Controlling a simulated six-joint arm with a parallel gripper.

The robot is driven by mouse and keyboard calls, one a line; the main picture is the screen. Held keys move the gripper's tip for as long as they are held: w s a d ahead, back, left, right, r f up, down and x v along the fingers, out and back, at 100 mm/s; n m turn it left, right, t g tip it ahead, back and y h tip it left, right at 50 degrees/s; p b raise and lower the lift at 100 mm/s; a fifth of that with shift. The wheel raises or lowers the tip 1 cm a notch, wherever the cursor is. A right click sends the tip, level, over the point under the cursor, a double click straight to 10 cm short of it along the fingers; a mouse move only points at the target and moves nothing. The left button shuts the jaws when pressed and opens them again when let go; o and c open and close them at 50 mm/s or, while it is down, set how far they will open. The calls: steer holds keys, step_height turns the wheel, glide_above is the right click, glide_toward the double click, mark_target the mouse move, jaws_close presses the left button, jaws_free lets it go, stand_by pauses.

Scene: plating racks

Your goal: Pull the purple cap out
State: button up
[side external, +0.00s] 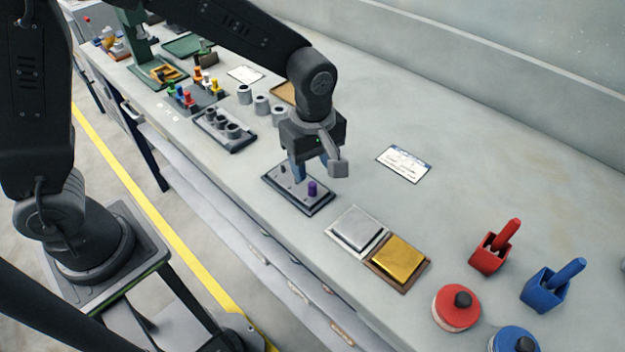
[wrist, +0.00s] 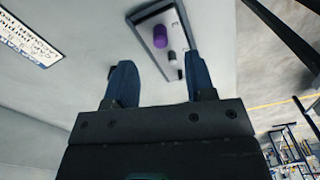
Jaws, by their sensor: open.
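The purple cap (side external: 312,188) stands upright on a small grey plate with a dark border (side external: 285,196) near the bench's front edge. My gripper (side external: 312,172) is above the plate, close to the purple cap. In the wrist view its two blue fingers (wrist: 160,75) are apart with nothing between them, and the cap lies beyond the fingertips. How high the fingertips are above the plate is hard to tell.
A silver pad (side external: 357,231) and a gold pad (side external: 399,260) lie to the right of the plate. A printed card (side external: 404,164) lies behind. A rack with grey cylinders (side external: 224,130) is to the left. Red (side external: 493,250) and blue (side external: 550,288) holders stand at the right.

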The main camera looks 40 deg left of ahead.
mark_target(313, 183)
step_height(313, 183, down, 6)
steer(key=shift+f, duration=0.1)
stand_by(0.4)
jaws_close()
stand_by(0.5)
steer(key=shift+r, duration=2.7)
